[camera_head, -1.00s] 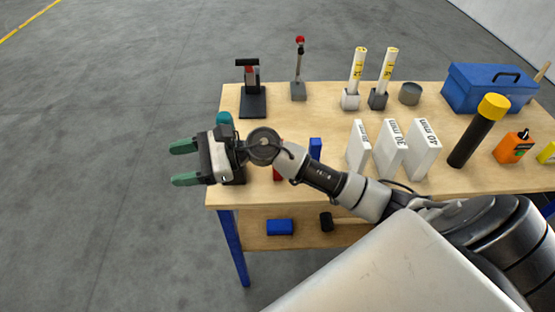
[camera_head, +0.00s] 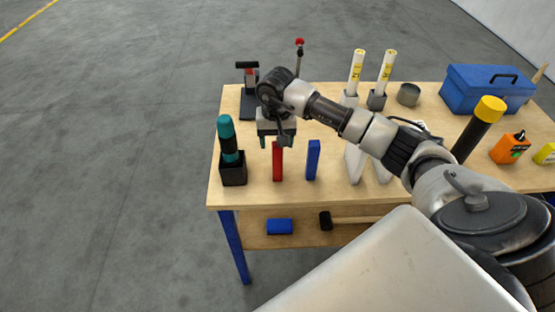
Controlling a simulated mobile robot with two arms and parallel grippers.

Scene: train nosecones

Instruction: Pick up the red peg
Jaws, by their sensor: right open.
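The red peg (camera_head: 277,166) stands upright near the front left of the wooden table (camera_head: 330,194). My right gripper (camera_head: 275,141) is just above and behind the red peg's top in the picture, fingers pointing down. It is open and holds nothing. One finger shows left of the peg's top, the other partly hidden near its right side; I cannot tell whether either touches the peg. My left gripper is not in view.
A blue peg (camera_head: 313,162) stands close right of the red one. A teal-topped tool in a black holder (camera_head: 233,173) stands to the left. White blocks (camera_head: 354,165) are partly hidden behind my arm. A blue toolbox (camera_head: 480,90) sits at the back right.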

